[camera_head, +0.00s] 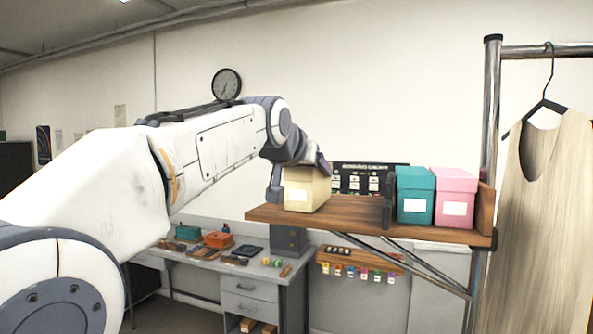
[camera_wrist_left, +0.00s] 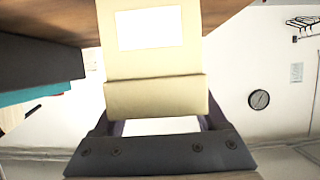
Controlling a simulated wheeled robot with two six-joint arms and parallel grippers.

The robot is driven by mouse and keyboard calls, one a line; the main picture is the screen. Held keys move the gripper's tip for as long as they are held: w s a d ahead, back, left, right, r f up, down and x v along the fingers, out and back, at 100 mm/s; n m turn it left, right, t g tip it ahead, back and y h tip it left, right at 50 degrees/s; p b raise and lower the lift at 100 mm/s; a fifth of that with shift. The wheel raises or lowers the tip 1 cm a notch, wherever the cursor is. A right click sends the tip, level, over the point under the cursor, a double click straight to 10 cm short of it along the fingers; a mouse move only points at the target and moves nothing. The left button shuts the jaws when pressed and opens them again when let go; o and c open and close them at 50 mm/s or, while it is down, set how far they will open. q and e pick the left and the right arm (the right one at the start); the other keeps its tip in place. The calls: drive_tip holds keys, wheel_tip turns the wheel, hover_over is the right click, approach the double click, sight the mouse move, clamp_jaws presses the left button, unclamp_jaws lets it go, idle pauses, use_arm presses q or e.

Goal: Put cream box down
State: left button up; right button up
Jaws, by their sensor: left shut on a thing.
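The cream box (camera_head: 306,190) with a white label is at the left end of the wooden shelf (camera_head: 350,212), upright. My left gripper (camera_head: 305,165) reaches in from the left and is shut on the upper part of the box. In the left wrist view the cream box (camera_wrist_left: 152,60) fills the middle, its lid between the fingers of my left gripper (camera_wrist_left: 156,115), with the shelf (camera_wrist_left: 40,18) at the top of the picture. I cannot tell whether its base touches the shelf. My right gripper is not in view.
A teal box (camera_head: 415,195) and a pink box (camera_head: 454,197) stand side by side at the shelf's right, beside a dark divider (camera_head: 389,200). Bare shelf lies between the divider and the cream box. A metal rail post (camera_head: 489,130) and hanging garment (camera_head: 550,200) are further right.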

use_arm(q)
drive_tip(key=shift+f, duration=0.15)
drive_tip(key=o, duration=1.4)
drive_tip(key=shift+o, duration=0.2)
drive_tip(key=shift+r, duration=0.2)
drive_tip(key=b+v, duration=0.5)
drive_tip(key=v, duration=0.7)
drive_tip(key=shift+a+f, duration=0.1)
